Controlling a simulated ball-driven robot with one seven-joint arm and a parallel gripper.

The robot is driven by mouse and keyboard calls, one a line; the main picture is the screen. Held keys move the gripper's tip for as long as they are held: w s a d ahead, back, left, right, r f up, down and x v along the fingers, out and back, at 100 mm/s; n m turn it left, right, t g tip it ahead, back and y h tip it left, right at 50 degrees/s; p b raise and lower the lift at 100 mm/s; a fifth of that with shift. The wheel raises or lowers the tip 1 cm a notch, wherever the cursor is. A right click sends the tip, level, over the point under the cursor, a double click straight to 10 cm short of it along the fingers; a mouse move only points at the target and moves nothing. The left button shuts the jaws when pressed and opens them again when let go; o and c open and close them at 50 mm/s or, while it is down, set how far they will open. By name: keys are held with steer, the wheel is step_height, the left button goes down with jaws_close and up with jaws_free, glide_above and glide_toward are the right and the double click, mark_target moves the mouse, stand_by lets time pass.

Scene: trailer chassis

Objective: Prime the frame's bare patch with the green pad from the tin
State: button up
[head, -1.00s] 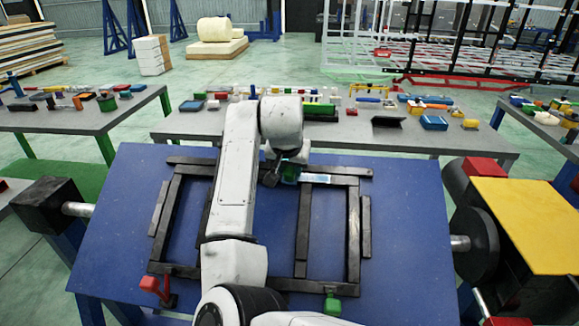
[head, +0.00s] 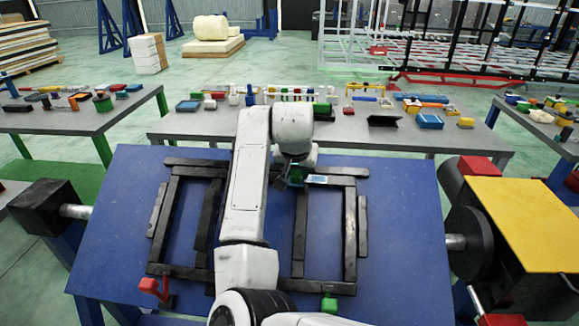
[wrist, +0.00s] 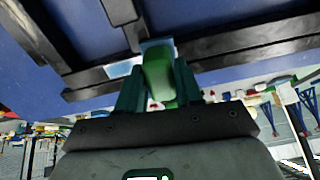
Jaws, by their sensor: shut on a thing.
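The black frame (head: 349,240) lies flat on a blue tabletop. Its bare patch (head: 317,180) is a pale blue-white strip on the far bar, partly covered from the left by my gripper. My gripper (head: 297,173) is over the patch's left part, shut on the green pad. In the wrist view the green pad (wrist: 157,77) sits between the two fingers, and pale patch (wrist: 119,69) shows beside and beyond it. Pad and patch overlap in view; I cannot tell whether they touch. I cannot single out the tin.
A red clamp (head: 150,286) and a green clamp (head: 330,304) stand at the frame's near edge. A grey bench (head: 345,138) with many small items stands behind the blue tabletop. A yellow-topped unit (head: 520,215) is at right. The blue surface right of the frame is clear.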

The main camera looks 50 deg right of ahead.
steer(key=shift+s+d+p, duration=0.6)
steer(key=shift+s+d, duration=0.2)
steer(key=shift+s, duration=0.15)
steer(key=shift+s+d+p, duration=0.55)
steer(key=shift+s+d, duration=0.2)
steer(key=shift+s, duration=0.2)
steer(key=shift+f, duration=0.1)
steer(key=shift+w+a, duration=0.5)
steer(key=shift+w, duration=0.1)
steer(key=shift+w+a, duration=0.95)
steer(key=shift+w, duration=0.2)
steer(key=shift+w+a, duration=0.9)
steer(key=shift+w, duration=0.25)
steer(key=shift+r+p, duration=0.2)
steer(key=shift+p, duration=0.1)
steer(key=shift+p+v, duration=1.6)
steer(key=shift+v, duration=1.35)
steer(key=shift+r, duration=0.1)
